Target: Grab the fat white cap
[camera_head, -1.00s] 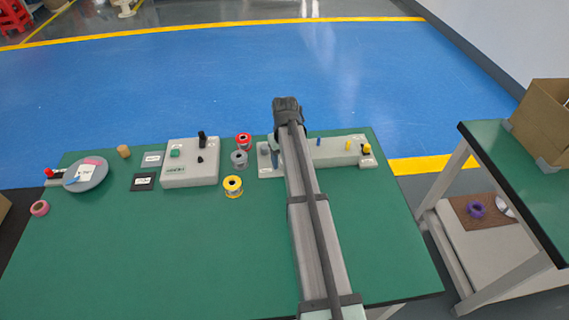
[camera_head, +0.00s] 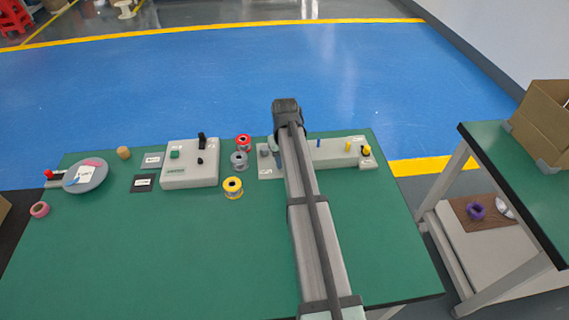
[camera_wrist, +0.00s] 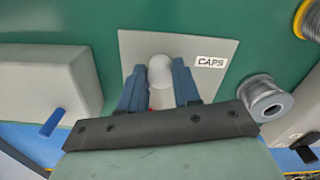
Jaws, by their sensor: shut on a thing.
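The fat white cap (camera_wrist: 160,70) shows in the wrist view as a pale, rounded piece between the two blue fingertips. My gripper (camera_wrist: 160,85) is shut on it, one finger at each side. It is over the light grey plate labelled CAPS (camera_wrist: 207,47); I cannot tell whether the cap touches the plate. A small red patch shows between the fingers, mostly hidden. In the head view the CAPS plate (camera_head: 266,172) is partly behind my arm, and the cap cannot be made out there.
A grey spool (camera_wrist: 266,100) stands close right of my gripper in the wrist view. A grey block with a blue pin (camera_wrist: 50,65) is on the left. Red (camera_head: 243,141) and yellow (camera_head: 232,188) spools stand nearby. The green table's front (camera_head: 180,260) is clear.

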